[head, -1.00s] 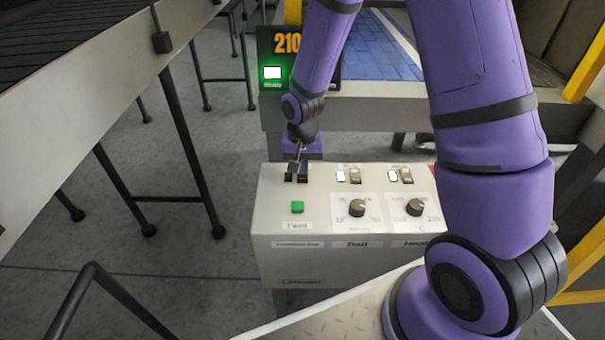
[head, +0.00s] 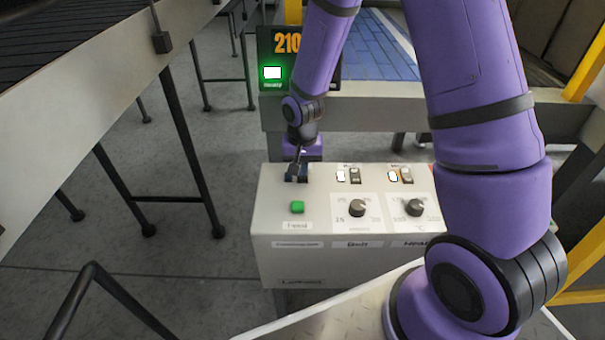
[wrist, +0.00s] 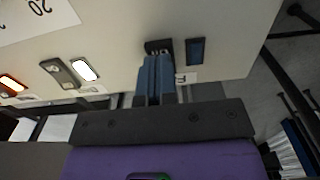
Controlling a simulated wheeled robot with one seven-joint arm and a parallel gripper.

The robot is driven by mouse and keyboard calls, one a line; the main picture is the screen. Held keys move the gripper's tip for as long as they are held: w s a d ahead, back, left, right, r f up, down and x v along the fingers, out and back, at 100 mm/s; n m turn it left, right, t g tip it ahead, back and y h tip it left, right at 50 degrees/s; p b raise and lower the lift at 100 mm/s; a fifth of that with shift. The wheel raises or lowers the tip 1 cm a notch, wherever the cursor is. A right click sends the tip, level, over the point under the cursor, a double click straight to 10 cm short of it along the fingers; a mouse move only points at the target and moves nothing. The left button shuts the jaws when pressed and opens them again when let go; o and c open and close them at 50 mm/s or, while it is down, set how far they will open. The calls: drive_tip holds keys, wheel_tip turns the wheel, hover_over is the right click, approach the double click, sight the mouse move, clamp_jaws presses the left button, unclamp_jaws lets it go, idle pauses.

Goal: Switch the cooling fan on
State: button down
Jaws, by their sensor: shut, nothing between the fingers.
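The control box (head: 275,225) has a row of switches along its top. The leftmost switch, taken as the cooling fan's, is mostly hidden by my gripper (head: 296,174). In the wrist view a dark switch (wrist: 158,45) shows just past the tips of my shut, empty gripper (wrist: 157,62). The tips are at or very near it; I cannot tell whether they touch. Beside it is a dark blue, unlit rectangle (wrist: 195,52), with a partly hidden label (wrist: 187,78) below. The fan's name is not readable.
Two more switches, middle (head: 355,175) and right (head: 406,175), have bright white lamps beside them. Below are a green button (head: 297,207) and two black knobs (head: 357,208) (head: 415,207). A lit display (head: 287,43) stands behind. A conveyor (head: 90,100) is at left.

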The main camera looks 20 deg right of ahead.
drive_tip(key=shift+f, duration=0.9)
idle(0.5)
drive_tip(key=shift+r, duration=3.55)
drive_tip(key=shift+r, duration=0.1)
drive_tip(key=s+d+r+n+t, duration=0.15)
drive_tip(key=s+r, duration=0.25)
drive_tip(key=r, duration=0.6)
drive_tip(key=s+d+r+n+t, duration=0.1)
drive_tip(key=s+d+r, duration=0.25)
drive_tip(key=r, duration=0.55)
drive_tip(key=s+d+r+n+t, duration=0.1)
drive_tip(key=s+r, duration=0.4)
drive_tip(key=s, duration=0.3)
drive_tip(key=s+d+r+n+t, duration=0.1)
drive_tip(key=s+r, duration=0.4)
drive_tip(key=s, duration=0.3)
drive_tip(key=shift+s+t, duration=0.3)
drive_tip(key=shift+t, duration=0.05)
